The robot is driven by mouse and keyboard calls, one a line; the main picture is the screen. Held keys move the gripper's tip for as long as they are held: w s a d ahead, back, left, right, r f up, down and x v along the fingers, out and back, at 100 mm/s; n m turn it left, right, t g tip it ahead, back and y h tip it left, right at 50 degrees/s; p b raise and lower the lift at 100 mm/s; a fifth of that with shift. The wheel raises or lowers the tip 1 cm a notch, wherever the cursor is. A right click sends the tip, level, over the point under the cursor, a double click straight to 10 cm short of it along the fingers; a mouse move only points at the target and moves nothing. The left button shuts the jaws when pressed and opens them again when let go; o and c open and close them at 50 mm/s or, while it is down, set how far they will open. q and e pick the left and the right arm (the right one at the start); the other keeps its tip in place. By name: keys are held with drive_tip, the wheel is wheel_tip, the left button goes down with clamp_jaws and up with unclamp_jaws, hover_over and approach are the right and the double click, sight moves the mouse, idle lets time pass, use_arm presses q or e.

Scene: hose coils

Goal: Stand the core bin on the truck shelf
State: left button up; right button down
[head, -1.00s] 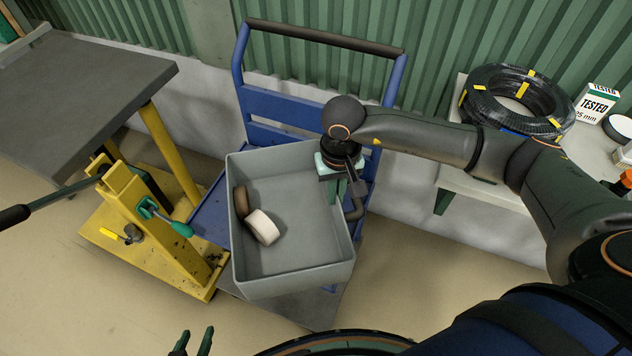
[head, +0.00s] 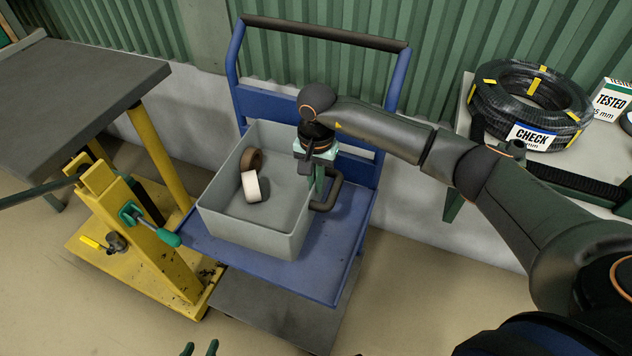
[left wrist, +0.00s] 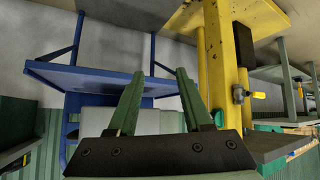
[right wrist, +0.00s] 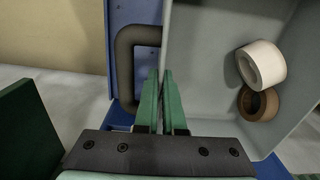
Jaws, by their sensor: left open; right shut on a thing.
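The grey core bin (head: 225,218) is upright over the blue truck shelf (head: 330,262) and appears to rest on it; its underside is hidden. Inside lie a white roll (head: 251,187) and a brown roll (head: 250,160), also seen in the right wrist view (right wrist: 259,104). My right gripper (head: 316,182) is shut on the bin's right wall, beside its dark handle (head: 332,193). In the right wrist view its fingers (right wrist: 162,85) are at that wall. My left gripper (head: 200,349) is open and empty at the bottom edge, apart from the bin.
A yellow stand (head: 150,235) with a green-handled clamp is close left of the truck. A dark-topped table (head: 80,90) is at the left. A bench at right holds a black hose coil (head: 535,100) with a CHECK label. The truck's push bar (head: 325,32) rises behind the bin.

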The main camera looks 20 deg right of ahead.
sight(315, 197)
use_arm(q)
drive_tip(key=shift+f, duration=0.1)
use_arm(e)
drive_tip(key=shift+r, duration=0.15)
drive_tip(key=shift+a+f+b, duration=0.1)
drive_tip(key=shift+f+b, duration=0.35)
drive_tip(key=shift+b, duration=0.1)
drive_tip(key=shift+f+b, duration=0.6)
drive_tip(key=shift+f, duration=0.1)
drive_tip(key=shift+f+b, duration=0.65)
drive_tip(key=shift+f, duration=0.15)
drive_tip(key=shift+f+b, duration=0.75)
drive_tip(key=shift+f, duration=0.05)
use_arm(q)
drive_tip(key=shift+w+f, duration=0.1)
drive_tip(key=shift+f, duration=1.6)
use_arm(e)
drive_tip(key=shift+f, duration=0.15)
use_arm(q)
drive_tip(key=shift+f+b, duration=0.3)
drive_tip(key=shift+b, duration=0.05)
drive_tip(key=shift+f+b, duration=0.55)
drive_tip(key=shift+b, duration=0.05)
use_arm(e)
drive_tip(key=shift+f, duration=0.65)
